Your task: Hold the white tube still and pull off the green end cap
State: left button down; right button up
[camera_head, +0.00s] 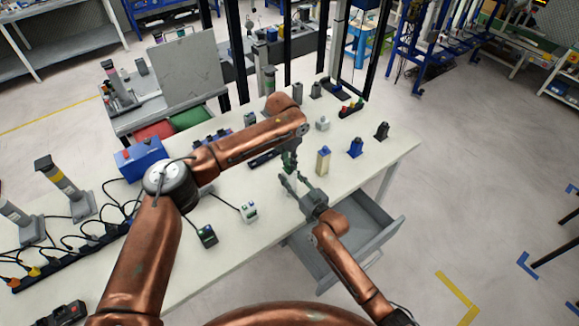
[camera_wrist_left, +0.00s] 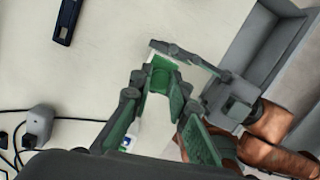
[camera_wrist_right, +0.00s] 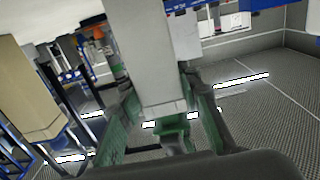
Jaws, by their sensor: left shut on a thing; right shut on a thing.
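The white tube (camera_wrist_right: 158,62) stands large in the right wrist view, between the fingers of my right gripper (camera_wrist_right: 163,100). The green end cap (camera_wrist_left: 159,76) lies between the fingertips of my left gripper (camera_wrist_left: 160,88) in the left wrist view, seen from above. My left gripper (camera_head: 289,160) comes from above and is shut on the cap. My right gripper (camera_head: 296,183) comes from the front right and is shut on the tube. Green shows at the tube's end in the right wrist view; I cannot tell if a gap separates cap and tube. The head view mostly hides both parts.
An open grey drawer (camera_head: 360,232) juts out below the table front. Small cabled boxes (camera_head: 206,235) lie at the left.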

pick_arm(q)
notch_tip(320, 180, up, 8)
dwell(0.4)
pick_arm(e)
jog(key=o, duration=1.3)
jog(key=v, duration=1.2)
pick_arm(q)
jog(key=shift+s+f, duration=0.1)
pick_arm(e)
jog(key=shift+s+f, duration=0.1)
